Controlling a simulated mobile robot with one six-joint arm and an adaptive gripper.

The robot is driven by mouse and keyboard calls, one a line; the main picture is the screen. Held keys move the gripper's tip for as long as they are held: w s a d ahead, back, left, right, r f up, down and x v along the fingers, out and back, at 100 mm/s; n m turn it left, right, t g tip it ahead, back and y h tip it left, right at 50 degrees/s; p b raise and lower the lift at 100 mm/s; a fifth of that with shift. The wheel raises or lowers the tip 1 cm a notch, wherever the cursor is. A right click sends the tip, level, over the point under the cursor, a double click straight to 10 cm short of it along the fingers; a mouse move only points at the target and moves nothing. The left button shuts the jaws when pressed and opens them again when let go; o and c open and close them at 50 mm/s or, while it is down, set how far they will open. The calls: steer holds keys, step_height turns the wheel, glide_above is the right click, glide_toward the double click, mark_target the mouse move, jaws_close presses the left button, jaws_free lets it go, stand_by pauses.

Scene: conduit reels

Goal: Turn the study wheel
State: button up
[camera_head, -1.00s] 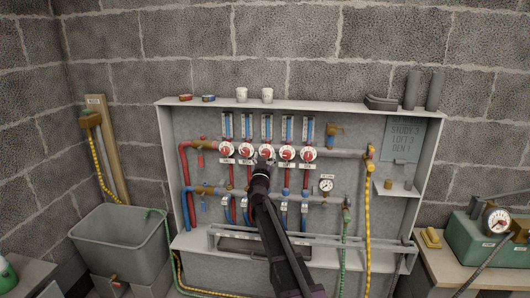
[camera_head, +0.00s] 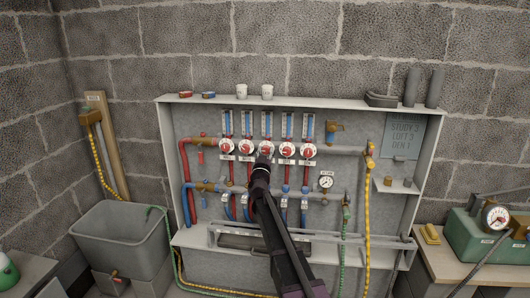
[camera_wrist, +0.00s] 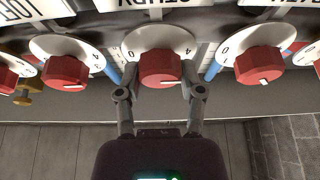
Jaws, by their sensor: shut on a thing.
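The study wheel (camera_wrist: 160,68) is a red faceted knob on a white numbered dial, centred in the wrist view. A partly cut-off, upside-down STUDY label (camera_wrist: 165,4) is above it. A white mark shows at the knob's lower right. My gripper (camera_wrist: 159,88) has a finger on each side of the knob and is shut on it. In the head view the wheel (camera_head: 266,148) is the middle one of the row. My gripper (camera_head: 262,161) reaches it from below and hides its lower part.
Neighbouring red wheels sit close at the left (camera_wrist: 65,72) and right (camera_wrist: 261,67). Pipes and a pressure gauge (camera_head: 326,182) fill the cabinet. A wall sign (camera_head: 402,137) lists STUDY, LOFT and DEN; its digits are small. A rail (camera_head: 225,232) runs below.

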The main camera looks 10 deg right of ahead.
steer(key=shift+m, duration=0.5)
steer(key=m+h, duration=0.1)
steer(key=m, duration=0.2)
steer(key=m+g+h, duration=0.1)
steer(key=m+h, duration=0.1)
steer(key=shift+w+r+m+g+p, duration=0.1)
steer(key=shift+m+g+p, duration=0.2)
steer(key=shift+m+p, duration=0.1)
steer(key=shift+m+g+h+p, duration=0.35)
steer(key=shift+m+g+h, duration=0.15)
steer(key=shift+m, duration=0.95)
steer(key=shift+m+g+h+p, duration=0.35)
steer(key=shift+m+g, duration=0.25)
steer(key=shift+m, duration=0.85)
steer(key=o, duration=1.2)
steer(key=shift+n, duration=0.3)
